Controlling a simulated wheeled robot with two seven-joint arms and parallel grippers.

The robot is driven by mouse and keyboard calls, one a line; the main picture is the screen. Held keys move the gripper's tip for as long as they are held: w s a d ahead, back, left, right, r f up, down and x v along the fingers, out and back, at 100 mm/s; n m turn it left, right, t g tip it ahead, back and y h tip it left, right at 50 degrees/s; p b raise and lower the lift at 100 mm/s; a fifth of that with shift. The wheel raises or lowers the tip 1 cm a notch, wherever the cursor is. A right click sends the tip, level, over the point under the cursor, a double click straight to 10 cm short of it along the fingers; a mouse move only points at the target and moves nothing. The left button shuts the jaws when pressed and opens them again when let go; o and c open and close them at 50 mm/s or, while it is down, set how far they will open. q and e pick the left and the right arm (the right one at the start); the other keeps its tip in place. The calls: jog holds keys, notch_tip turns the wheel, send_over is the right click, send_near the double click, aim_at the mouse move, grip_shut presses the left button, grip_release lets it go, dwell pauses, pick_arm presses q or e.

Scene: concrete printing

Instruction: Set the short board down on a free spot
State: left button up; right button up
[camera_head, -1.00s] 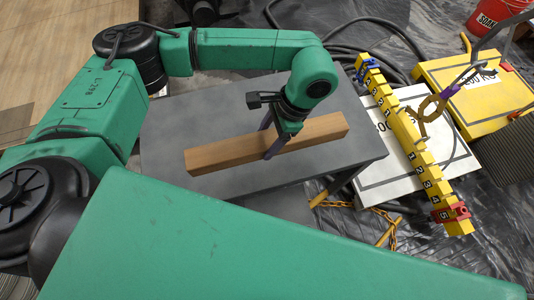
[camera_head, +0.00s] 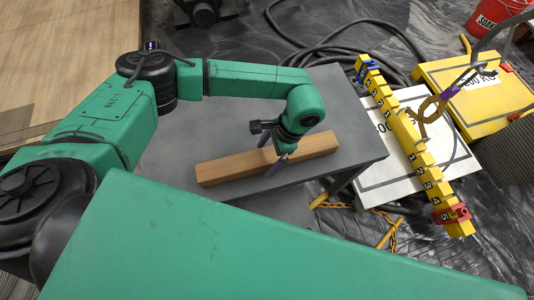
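The short board (camera_head: 230,168) is a plain brown wooden beam. It lies slantwise over the grey table (camera_head: 180,140) and looks to rest on its top, though its underside is hidden. My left gripper (camera_head: 271,156) reaches down over the middle of the board, with one dark purple finger behind it and one in front. I cannot tell whether the fingers press on the board or stand slightly apart from it. My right gripper is not in view.
Right of the table, a yellow numbered bar (camera_head: 410,140) hangs from a hook above a white weight plate (camera_head: 440,165). A yellow weight block (camera_head: 480,95) and a red bucket (camera_head: 495,14) stand farther right. Black hoses (camera_head: 330,48) lie behind the table. Bare tabletop surrounds the board.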

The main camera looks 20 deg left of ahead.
pick_arm(q)
jog(key=v, duration=1.2)
jog(key=shift+b, duration=0.35)
jog(key=shift+r, duration=0.1)
